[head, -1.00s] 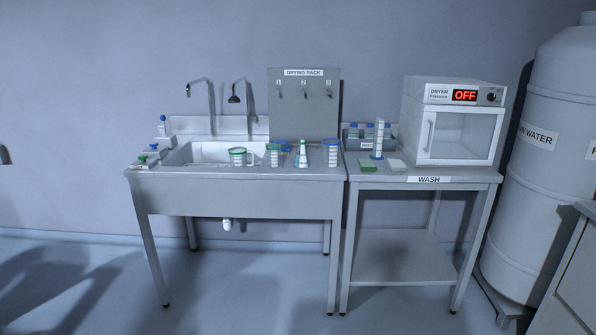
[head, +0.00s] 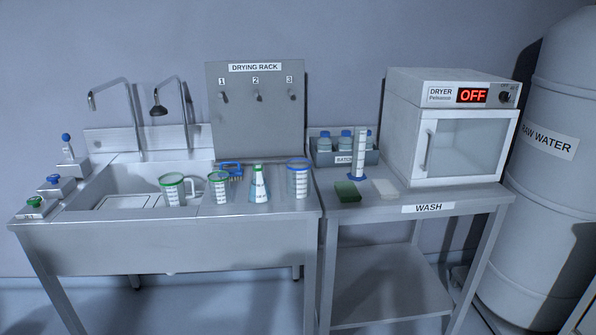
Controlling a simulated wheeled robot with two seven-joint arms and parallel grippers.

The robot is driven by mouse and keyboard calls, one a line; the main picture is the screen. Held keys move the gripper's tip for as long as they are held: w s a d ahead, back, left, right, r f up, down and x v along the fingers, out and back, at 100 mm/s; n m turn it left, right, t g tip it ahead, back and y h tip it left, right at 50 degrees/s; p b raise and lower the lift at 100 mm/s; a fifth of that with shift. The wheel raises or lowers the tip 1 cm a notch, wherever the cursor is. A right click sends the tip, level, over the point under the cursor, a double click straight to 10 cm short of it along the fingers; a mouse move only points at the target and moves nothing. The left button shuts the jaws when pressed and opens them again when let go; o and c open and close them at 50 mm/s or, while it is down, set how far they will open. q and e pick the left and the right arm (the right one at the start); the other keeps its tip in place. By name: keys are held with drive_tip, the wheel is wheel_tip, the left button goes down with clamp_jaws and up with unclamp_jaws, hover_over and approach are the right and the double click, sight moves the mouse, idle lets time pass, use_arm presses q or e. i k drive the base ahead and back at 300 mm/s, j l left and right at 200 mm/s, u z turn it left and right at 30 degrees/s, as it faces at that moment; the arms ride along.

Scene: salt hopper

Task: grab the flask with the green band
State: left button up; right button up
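The conical flask with a green band at its neck (head: 259,187) stands upright on the steel counter right of the sink. A green-rimmed beaker (head: 219,189) stands to its left and a blue-rimmed beaker (head: 298,181) to its right, both apart from it. A green-rimmed jug with a handle (head: 174,190) stands further left, by the sink basin. Neither of my grippers shows in the head view.
The sink (head: 130,187) has two taps behind it and several coloured valve knobs at left. A drying rack (head: 256,110) rises behind the flask. A blue-handled brush or similar item (head: 231,167) lies behind the beakers. The wash table at right holds a bottle crate (head: 343,157), cylinder (head: 359,160), green sponge (head: 347,191) and dryer (head: 455,130).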

sight(260, 192)
drive_tip(key=i+j+z, duration=0.2)
drive_tip(key=i+z, duration=0.15)
drive_tip(key=i+j+z, duration=0.35)
drive_tip(key=i, duration=0.1)
